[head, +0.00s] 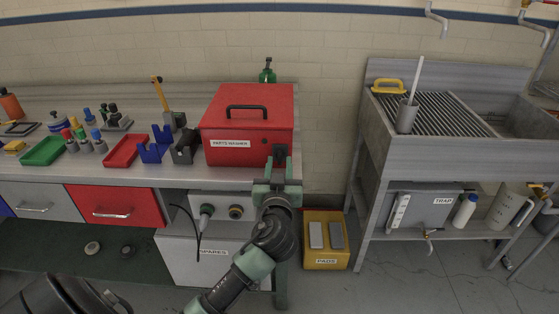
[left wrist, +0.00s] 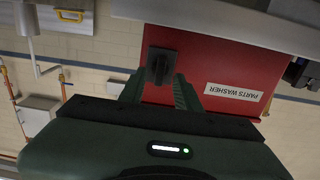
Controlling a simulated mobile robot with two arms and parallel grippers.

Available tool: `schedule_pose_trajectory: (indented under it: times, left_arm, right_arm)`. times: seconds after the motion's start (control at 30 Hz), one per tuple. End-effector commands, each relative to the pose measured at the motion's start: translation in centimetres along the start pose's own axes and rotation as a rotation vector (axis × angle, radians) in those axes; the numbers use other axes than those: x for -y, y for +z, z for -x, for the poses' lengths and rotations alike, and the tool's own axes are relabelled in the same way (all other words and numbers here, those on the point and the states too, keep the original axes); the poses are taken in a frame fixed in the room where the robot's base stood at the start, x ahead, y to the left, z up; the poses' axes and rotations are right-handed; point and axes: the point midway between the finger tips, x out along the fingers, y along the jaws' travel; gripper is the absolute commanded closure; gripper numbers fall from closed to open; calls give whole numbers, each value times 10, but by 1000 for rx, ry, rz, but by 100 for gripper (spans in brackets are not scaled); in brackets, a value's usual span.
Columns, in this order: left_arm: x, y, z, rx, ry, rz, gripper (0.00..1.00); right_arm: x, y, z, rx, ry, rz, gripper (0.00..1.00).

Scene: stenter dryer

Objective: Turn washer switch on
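The red parts washer (head: 243,128) stands on the bench with its lid shut and a "PARTS WASHER" label on its front. Its black switch (head: 279,150) is at the right end of that front, partly hidden in the head view by my left gripper (head: 277,166). In the left wrist view the switch (left wrist: 160,66) shows a dark raised knob on a black plate. My left gripper's two green fingers (left wrist: 158,88) are apart and empty, one on each side of the knob in that view. I cannot tell whether they touch it. My right gripper is not in view.
A grey block-like fixture (head: 185,147) and blue holders (head: 156,146) stand left of the washer. A yellow pads box (head: 326,262) is on the floor right of my arm. A sink stand (head: 375,152) is at the right. Floor between them is partly free.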

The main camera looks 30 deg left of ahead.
Motion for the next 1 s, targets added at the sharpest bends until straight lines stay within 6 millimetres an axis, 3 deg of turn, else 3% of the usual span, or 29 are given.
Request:
schedule_pose_trajectory:
  times: [0.13,0.43,0.57,1.0]
  left_arm:
    - [0,0,-13,0,1,-1,67]
    - [0,1,-16,1,1,0,67]
    - [0,1,-16,1,1,0,100]
    - [0,1,-16,2,1,-46,100]
  right_arm:
    - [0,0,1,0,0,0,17]
    - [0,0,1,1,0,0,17]
    - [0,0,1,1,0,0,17]
    - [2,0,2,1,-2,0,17]
